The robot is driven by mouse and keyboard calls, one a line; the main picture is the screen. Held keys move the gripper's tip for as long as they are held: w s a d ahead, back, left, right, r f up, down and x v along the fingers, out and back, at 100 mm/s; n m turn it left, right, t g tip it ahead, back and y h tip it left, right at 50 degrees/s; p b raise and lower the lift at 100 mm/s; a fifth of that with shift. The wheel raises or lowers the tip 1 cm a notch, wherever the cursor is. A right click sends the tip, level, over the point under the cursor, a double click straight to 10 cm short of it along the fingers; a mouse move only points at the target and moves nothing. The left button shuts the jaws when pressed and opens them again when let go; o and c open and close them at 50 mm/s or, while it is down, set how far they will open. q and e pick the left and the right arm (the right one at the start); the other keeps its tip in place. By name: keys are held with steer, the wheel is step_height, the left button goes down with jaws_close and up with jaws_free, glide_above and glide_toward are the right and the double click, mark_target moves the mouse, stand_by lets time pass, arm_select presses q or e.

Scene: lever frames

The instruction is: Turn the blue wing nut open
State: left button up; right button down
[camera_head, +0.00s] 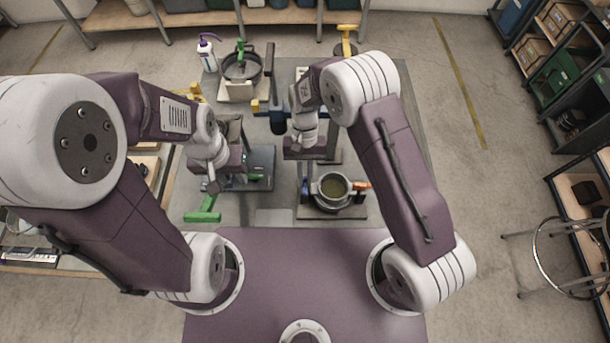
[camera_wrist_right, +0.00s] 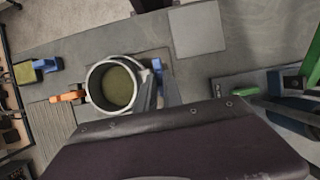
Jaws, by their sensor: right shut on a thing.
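A blue part (camera_head: 305,189), which looks like the blue wing nut, stands at the left side of a round grey pot-like fixture (camera_head: 333,190). In the right wrist view the blue part (camera_wrist_right: 171,92) is on the fixture's right, partly cut off by my gripper body. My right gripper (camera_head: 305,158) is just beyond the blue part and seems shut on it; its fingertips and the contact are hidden. My left gripper (camera_head: 213,182) hangs over a grey plate with a blue edge at the left; its jaw opening is unclear.
An orange handle (camera_head: 361,185) is on the fixture's right. A green lever (camera_head: 203,211) lies near my left gripper. A pot with a green handle (camera_head: 242,67) and a white bottle (camera_head: 208,56) stand at the back.

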steer(key=c, duration=1.5)
jaws_free()
steer(key=shift+s, duration=0.1)
steer(key=shift+b+v, duration=1.1)
steer(key=shift+v, duration=3.5)
steer(key=shift+s, duration=0.1)
